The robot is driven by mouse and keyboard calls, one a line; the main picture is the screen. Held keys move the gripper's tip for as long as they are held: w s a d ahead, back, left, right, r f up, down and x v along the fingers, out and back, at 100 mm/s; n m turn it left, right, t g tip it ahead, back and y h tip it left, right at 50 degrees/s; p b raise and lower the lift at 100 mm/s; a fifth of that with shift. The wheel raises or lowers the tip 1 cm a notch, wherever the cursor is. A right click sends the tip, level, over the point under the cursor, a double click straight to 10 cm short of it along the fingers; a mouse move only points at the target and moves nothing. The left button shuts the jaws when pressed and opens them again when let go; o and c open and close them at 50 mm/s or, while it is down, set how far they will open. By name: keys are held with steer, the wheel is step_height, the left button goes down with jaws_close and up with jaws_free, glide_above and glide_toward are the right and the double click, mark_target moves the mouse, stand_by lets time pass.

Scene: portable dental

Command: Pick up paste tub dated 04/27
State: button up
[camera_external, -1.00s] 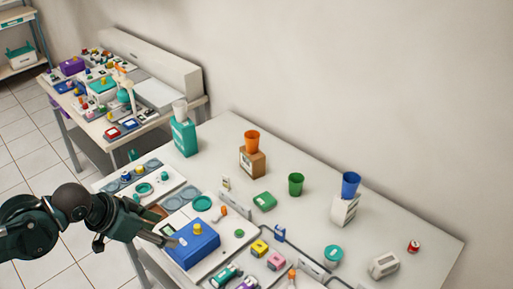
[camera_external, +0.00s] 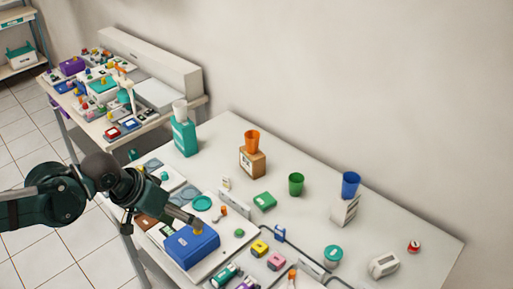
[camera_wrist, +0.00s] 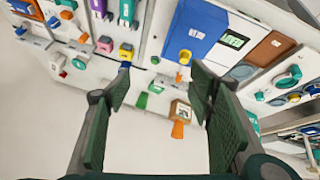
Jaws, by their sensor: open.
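My gripper (camera_external: 190,219) is open and empty, above the blue box (camera_external: 191,246) with a yellow knob (camera_external: 198,230). No date 04/27 is readable on anything, so I cannot tell which item is the named paste tub. A round tub with a teal lid (camera_external: 333,253) stands at the right front of the table. My arm hides part of the tray at the left.
A teal bottle (camera_external: 184,137), a brown box with an orange cup (camera_external: 252,138), a green cup (camera_external: 296,184) and a white box with a blue cup (camera_external: 350,184) stand farther back. Small yellow (camera_external: 260,247) and pink (camera_external: 276,261) blocks lie in front.

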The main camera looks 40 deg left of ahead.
steer(key=w+d+r+n+g+h+p, duration=0.1)
steer(key=w+d+n+p, duration=0.15)
steer(key=w, duration=0.25)
steer(key=w+d+r+n+p, duration=0.1)
steer(key=w+d+n, duration=0.15)
steer(key=w, duration=0.25)
steer(key=n+g+h+p, duration=0.2)
steer(key=n+g+p, duration=0.2)
steer(key=n+p, duration=0.65)
glide_toward(331, 250)
step_height(331, 250, down, 3)
steer(key=n+b, duration=0.2)
steer(key=shift+w+d, duration=0.1)
steer(key=shift+w, duration=0.25)
steer(key=shift+h, duration=0.3)
steer(key=shift+x, duration=1.25)
steer(key=shift+d, duration=0.1)
